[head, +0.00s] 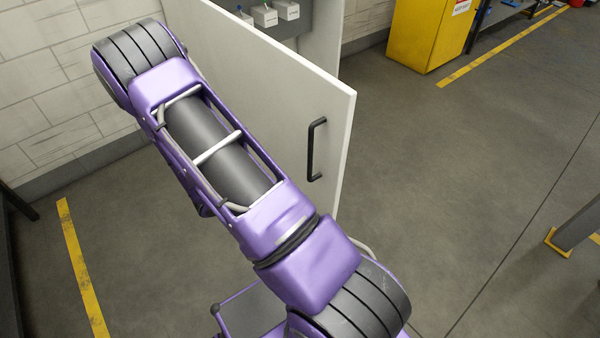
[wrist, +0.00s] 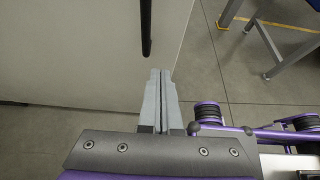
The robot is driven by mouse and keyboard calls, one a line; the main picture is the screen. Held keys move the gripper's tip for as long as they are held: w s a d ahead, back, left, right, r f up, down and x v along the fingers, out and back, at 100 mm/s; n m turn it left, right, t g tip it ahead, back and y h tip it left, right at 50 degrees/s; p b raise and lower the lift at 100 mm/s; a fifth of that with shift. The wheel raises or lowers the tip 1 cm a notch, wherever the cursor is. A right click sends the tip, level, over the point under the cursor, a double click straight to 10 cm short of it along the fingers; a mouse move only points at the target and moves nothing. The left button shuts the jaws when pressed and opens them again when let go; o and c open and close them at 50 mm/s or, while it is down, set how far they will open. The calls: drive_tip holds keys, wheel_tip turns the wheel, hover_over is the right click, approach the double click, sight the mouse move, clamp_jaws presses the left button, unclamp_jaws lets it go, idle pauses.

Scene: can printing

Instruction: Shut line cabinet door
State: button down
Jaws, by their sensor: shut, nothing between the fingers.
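The cabinet door (head: 285,95) is a pale panel standing open in the head view, with a black bar handle (head: 316,149) near its free edge. The open cabinet (head: 318,35) shows behind it. In the wrist view the door (wrist: 90,50) fills the upper left, and the handle (wrist: 146,25) hangs down at the top. My gripper (wrist: 160,75) is shut and empty. Its fingertips appear just below the handle and by the door's lower free edge; whether they touch the door I cannot tell. My arm hides part of the door in the head view, and the gripper is not visible there.
Small grey boxes (head: 265,15) sit inside the cabinet. A yellow cabinet (head: 425,35) stands at the back right. A metal leg with a yellow foot (head: 560,240) is at the right edge. The grey floor (head: 450,160) right of the door is clear.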

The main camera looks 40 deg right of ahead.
approach(327, 177)
wheel_tip(327, 177, down, 4)
drive_tip(key=d, duration=0.2)
drive_tip(key=shift+w+d+r+b, duration=0.1)
drive_tip(key=shift+d+r+b, duration=0.1)
drive_tip(key=shift+d, duration=0.35)
drive_tip(key=shift+w+d+r+b, duration=0.1)
drive_tip(key=shift+d+r+b, duration=0.1)
drive_tip(key=shift+d, duration=1)
drive_tip(key=shift+d, duration=0.15)
